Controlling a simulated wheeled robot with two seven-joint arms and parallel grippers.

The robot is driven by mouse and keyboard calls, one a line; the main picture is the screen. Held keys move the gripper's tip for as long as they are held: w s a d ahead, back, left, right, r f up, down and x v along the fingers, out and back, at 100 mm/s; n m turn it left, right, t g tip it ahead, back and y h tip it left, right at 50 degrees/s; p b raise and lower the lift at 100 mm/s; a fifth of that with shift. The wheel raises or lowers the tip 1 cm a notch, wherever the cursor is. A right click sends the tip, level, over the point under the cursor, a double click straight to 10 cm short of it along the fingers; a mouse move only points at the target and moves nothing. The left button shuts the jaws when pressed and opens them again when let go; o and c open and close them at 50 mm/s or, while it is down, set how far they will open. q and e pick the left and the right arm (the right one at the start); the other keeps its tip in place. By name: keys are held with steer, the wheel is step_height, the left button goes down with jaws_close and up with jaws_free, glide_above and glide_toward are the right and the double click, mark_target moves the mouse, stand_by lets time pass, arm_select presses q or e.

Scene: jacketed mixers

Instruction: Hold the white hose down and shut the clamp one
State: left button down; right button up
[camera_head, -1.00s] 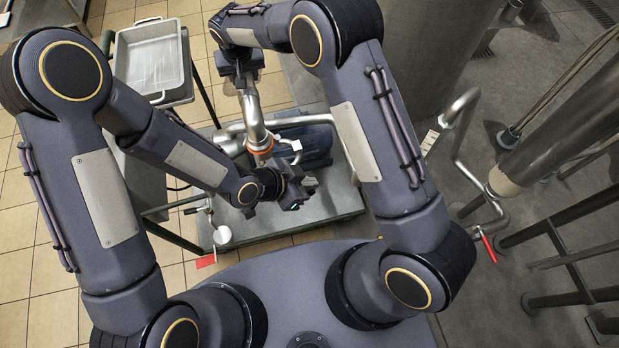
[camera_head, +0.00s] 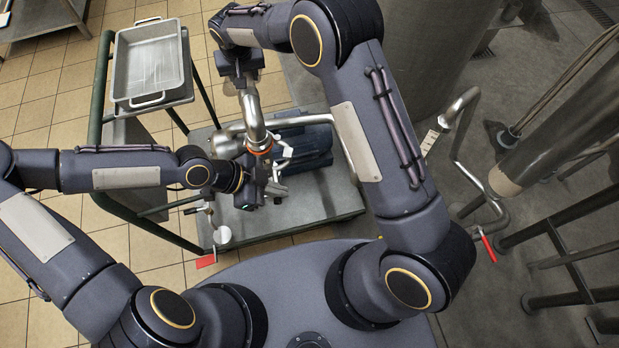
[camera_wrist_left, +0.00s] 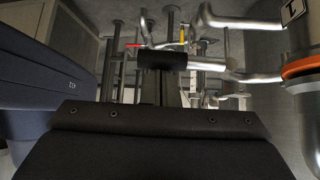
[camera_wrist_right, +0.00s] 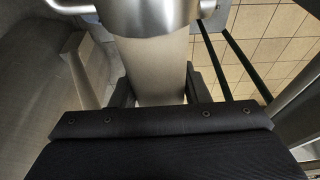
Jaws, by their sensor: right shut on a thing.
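The white hose (camera_wrist_right: 158,65) is a pale tube in the right wrist view, under a shiny metal piece. My right gripper (camera_wrist_right: 158,92) is shut on it, one finger on each side. In the head view my right gripper (camera_head: 244,84) is at the top of a bent tube that runs down to an orange ring (camera_head: 260,150). The ring also shows at the right of the left wrist view (camera_wrist_left: 302,67). A small white tag (camera_head: 287,152) is beside this joint; clamp details are too small to tell.
A blue motor (camera_head: 308,145) and steel pipework stand on a low metal platform (camera_head: 320,205). A grey tray (camera_head: 150,62) is on a green-framed cart at upper left. A large tank (camera_head: 420,50) and a red-handled pipe (camera_head: 487,247) are at right.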

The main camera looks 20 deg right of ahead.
arm_select(q)
steer(key=w+a+m+g+y, duration=0.7)
steer(key=w+a+m+y, duration=0.2)
steer(key=m, duration=0.7)
steer(key=shift+w+a+g, duration=0.3)
steer(key=shift+w+a, duration=1.1)
steer(key=shift+w, duration=0.15)
steer(key=shift+w+r, duration=0.1)
arm_select(e)
steer(key=o, duration=1)
steer(key=shift+c, duration=0.2)
arm_select(q)
step_height(320, 180, up, 8)
steer(key=w, duration=0.2)
steer(key=shift+w+a+r, duration=0.15)
steer(key=shift+w+a, duration=0.25)
